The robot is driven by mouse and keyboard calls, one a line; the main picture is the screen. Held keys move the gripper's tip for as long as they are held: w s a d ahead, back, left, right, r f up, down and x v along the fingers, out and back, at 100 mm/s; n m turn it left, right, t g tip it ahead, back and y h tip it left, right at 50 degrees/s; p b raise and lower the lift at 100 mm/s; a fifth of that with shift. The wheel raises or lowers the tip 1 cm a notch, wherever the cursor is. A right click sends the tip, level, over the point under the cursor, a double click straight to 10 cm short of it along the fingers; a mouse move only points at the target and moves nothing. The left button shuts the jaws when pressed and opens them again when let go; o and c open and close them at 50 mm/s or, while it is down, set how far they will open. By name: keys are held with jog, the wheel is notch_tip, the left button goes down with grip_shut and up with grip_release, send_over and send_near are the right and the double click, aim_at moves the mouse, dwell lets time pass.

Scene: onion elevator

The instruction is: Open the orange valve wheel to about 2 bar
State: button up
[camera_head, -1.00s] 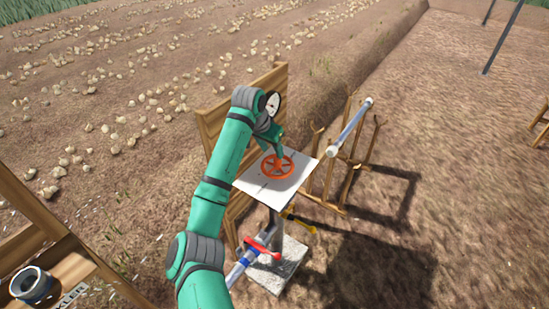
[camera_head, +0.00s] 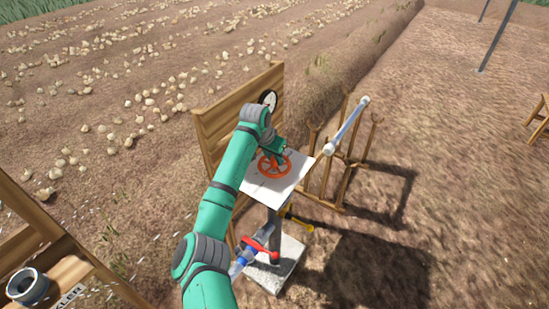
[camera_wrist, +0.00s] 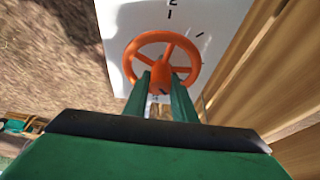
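The orange valve wheel (camera_head: 274,166) lies on a white plate (camera_head: 291,184) on a post. It also shows in the wrist view (camera_wrist: 133,62), where the plate (camera_wrist: 118,25) carries black tick marks and a "2". My gripper (camera_head: 279,157) is at the wheel's far side in the head view. In the wrist view, its two green fingers (camera_wrist: 164,78) reach over the near rim, a narrow gap between them with orange inside. Whether they press on the wheel is unclear. A round white gauge (camera_head: 267,98) on the wooden board is partly covered by my arm; its reading is too small.
A wooden board (camera_head: 210,125) stands close behind the plate. A wooden rack (camera_head: 345,165) with a grey pipe (camera_head: 347,126) stands right. Below the plate are a red handle (camera_head: 262,247) and a yellow handle (camera_head: 301,222). A wooden crate (camera_head: 65,272) is at lower left.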

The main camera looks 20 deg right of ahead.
jog(key=shift+c, duration=0.6)
jog(key=shift+n, duration=0.8)
jog(key=o, duration=1)
jog(key=shift+y, duration=0.3)
jog(key=shift+o, duration=0.2)
jog(key=shift+t, duration=0.3)
jog(key=v, duration=1)
jog(key=shift+r, duration=0.4)
jog(key=shift+a, duration=0.1)
